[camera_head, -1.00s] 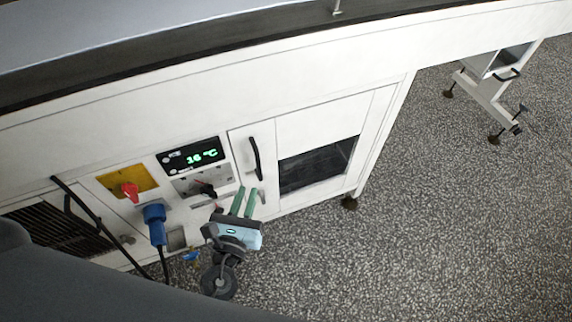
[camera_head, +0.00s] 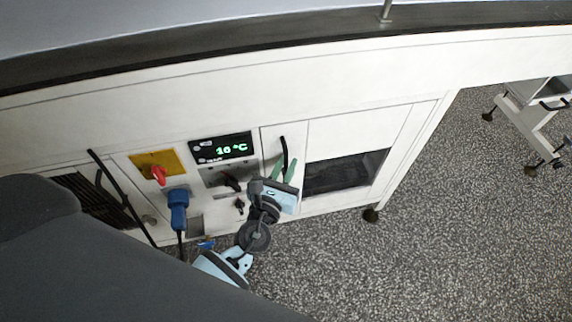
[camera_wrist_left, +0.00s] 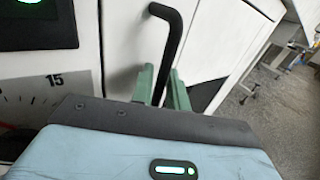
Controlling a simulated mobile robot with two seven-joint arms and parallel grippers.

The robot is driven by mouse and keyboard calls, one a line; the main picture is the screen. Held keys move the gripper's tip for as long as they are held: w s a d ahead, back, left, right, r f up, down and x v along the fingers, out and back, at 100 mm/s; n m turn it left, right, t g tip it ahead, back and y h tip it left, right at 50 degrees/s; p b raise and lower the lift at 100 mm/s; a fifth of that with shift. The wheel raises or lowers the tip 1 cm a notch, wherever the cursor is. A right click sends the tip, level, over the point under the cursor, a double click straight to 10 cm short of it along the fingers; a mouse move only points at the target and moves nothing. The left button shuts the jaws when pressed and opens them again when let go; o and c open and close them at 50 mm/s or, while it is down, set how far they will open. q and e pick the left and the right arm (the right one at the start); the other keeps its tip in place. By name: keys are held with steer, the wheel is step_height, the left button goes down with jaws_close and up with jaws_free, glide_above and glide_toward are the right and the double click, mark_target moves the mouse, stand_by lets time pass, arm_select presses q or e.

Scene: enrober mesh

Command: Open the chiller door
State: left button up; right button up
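The chiller door (camera_head: 270,143) is a white panel in the cabinet front, right of the green temperature display, and looks closed. Its black bar handle (camera_head: 285,152) stands upright on it, and also shows in the left wrist view (camera_wrist_left: 171,42). My left gripper (camera_head: 283,170) is at the handle's lower part, its green fingers pointing up at the door. In the left wrist view the fingers (camera_wrist_left: 161,88) are apart, with the bar's lower part showing between them. I cannot tell whether either finger touches it. My right gripper is not in view.
Left of the door are the display (camera_head: 221,148), a red switch on a yellow plate (camera_head: 154,163) and a blue plug (camera_head: 178,208) with a cable. A dark window (camera_head: 345,172) is to the right. Speckled floor (camera_head: 430,240) lies open in front and right of the cabinet.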

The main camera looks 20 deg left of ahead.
arm_select(q)
steer(key=shift+w, duration=0.1)
jaws_close()
steer(key=shift+d, duration=0.1)
stand_by(0.3)
